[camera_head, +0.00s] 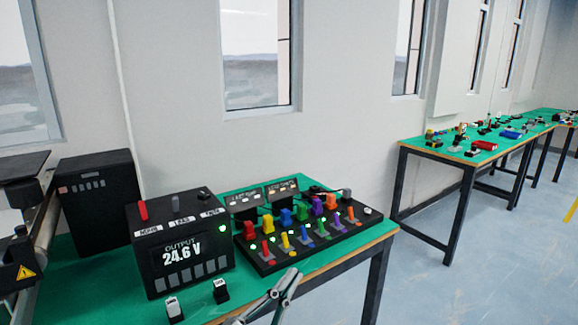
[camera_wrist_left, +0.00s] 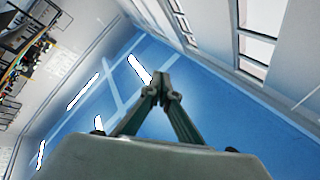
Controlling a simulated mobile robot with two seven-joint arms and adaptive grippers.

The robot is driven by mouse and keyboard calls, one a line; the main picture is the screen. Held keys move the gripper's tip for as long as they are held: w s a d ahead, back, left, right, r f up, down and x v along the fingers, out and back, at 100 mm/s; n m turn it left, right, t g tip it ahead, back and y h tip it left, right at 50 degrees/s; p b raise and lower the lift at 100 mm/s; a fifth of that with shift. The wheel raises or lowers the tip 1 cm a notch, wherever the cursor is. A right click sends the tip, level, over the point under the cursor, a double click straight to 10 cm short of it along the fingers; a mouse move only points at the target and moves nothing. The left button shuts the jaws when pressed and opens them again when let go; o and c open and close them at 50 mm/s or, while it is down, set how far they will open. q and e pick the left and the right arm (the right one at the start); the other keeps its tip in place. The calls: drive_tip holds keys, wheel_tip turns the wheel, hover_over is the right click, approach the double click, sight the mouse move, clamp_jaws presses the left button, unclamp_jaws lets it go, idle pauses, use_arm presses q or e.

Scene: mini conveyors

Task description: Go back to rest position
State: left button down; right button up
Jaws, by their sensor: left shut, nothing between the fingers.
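My left gripper (camera_head: 290,278) shows at the bottom of the head view, in front of the near edge of the green-topped table (camera_head: 90,285). Its grey fingers are closed together and hold nothing. My right gripper is in neither view.
On the table stand a black power unit (camera_head: 180,253) reading 24.6 V, a switch panel (camera_head: 262,262) with coloured levers, a black box (camera_head: 98,200) and two small black switches (camera_head: 221,291). Another table (camera_head: 428,152) stands at right. The floor (camera_head: 430,285) between is clear.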

use_arm(q)
drive_tip(key=s+a+f+n+g+y, duration=0.1)
drive_tip(key=s+a+f+n+y, duration=0.2)
drive_tip(key=f, duration=0.5)
drive_tip(key=a+f+n+g+y, duration=0.1)
drive_tip(key=a+f+n+y, duration=0.2)
drive_tip(key=a+f, duration=0.35)
drive_tip(key=s+a+f+n+y, duration=0.2)
drive_tip(key=f+n+y, duration=0.1)
drive_tip(key=f, duration=0.7)
drive_tip(key=s+a+f+n+g+y, duration=0.1)
drive_tip(key=s+a+f+g, duration=0.1)
drive_tip(key=s+a+f, duration=0.2)
drive_tip(key=s+a+f+n+g+y, duration=0.1)
drive_tip(key=s+a+f+n+g, duration=0.1)
drive_tip(key=s+f, duration=0.7)
wheel_tip(320, 180, down, 2)
drive_tip(key=a+g, duration=0.1)
drive_tip(key=a, duration=0.1)
drive_tip(key=shift+a+n+y, duration=0.3)
drive_tip(key=shift+a+y, duration=0.1)
